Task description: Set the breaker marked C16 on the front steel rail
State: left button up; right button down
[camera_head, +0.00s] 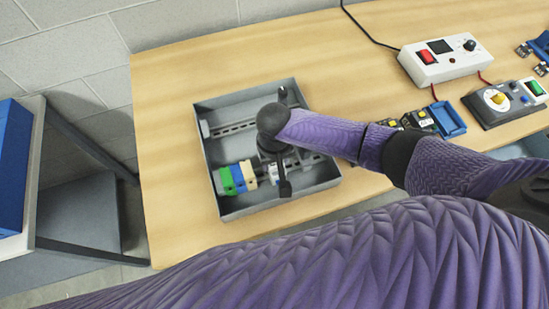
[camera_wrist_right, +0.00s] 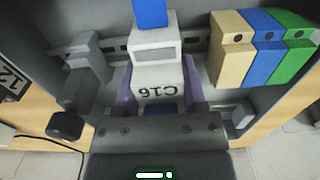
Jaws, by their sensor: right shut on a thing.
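In the head view the breaker (camera_head: 273,173) is partly hidden under my right gripper (camera_head: 278,165), over the front steel rail (camera_head: 303,163) of a grey box. The rail (camera_wrist_right: 200,44) runs behind the breaker in the wrist view. I cannot tell whether the breaker touches the rail or is seated. My left gripper is not in view.
Beige (camera_head: 248,173), blue (camera_head: 238,178) and green (camera_head: 226,181) blocks sit on the front rail, left of the breaker. A grey block (camera_wrist_right: 88,60) stands on the breaker's other side. The grey box (camera_head: 222,103) has walls around it. A back rail (camera_head: 232,127) has bare length.

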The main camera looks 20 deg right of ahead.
jog(key=shift+f, duration=0.1)
jog(key=shift+c, duration=0.4)
grip_release()
jog(key=shift+r, duration=0.4)
notch_tip(320, 180, up, 9)
jog(key=p, duration=0.3)
jog(key=shift+r+p, duration=0.1)
jog(key=shift+p, duration=0.25)
